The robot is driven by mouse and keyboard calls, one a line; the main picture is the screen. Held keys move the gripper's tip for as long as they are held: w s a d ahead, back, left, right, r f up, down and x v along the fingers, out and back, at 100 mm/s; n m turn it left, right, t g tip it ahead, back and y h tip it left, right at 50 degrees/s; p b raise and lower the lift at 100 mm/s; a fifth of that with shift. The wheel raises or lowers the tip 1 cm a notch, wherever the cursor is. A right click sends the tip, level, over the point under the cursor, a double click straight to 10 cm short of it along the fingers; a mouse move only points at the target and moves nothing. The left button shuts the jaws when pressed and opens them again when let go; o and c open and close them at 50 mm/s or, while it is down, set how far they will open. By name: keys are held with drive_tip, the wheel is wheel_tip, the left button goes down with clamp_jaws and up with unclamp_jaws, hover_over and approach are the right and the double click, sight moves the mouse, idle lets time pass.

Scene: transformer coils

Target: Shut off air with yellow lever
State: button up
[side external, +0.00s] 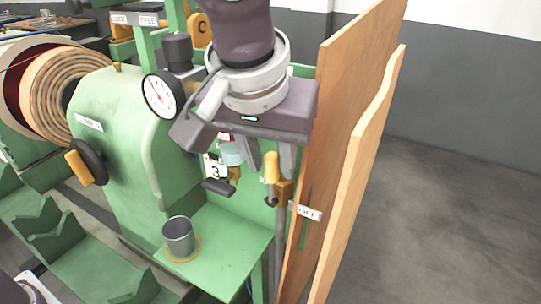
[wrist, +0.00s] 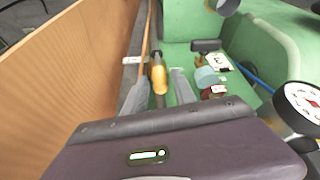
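The yellow lever (side external: 271,168) stands upright on a brass valve (side external: 284,190) with a thin pipe below, beside the wooden boards. A white OFF label (side external: 308,212) sits just right of the valve. My gripper (wrist: 161,82) is open and points down at the lever from above. In the wrist view the yellow lever (wrist: 159,77) appears between the two fingers, with a gap on each side. I cannot tell how far the fingertips reach down along it. In the side view my gripper (side external: 267,160) hides part of the area behind the lever.
Tall wooden boards (side external: 338,130) stand close on the right. A pressure gauge (side external: 160,95) is on the left. A black handle (side external: 219,187) and a tag numbered 3 (side external: 214,167) are near the lever. A dark cup (side external: 178,236) stands on the green ledge (side external: 225,250).

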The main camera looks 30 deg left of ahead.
clamp_jaws()
idle(1.2)
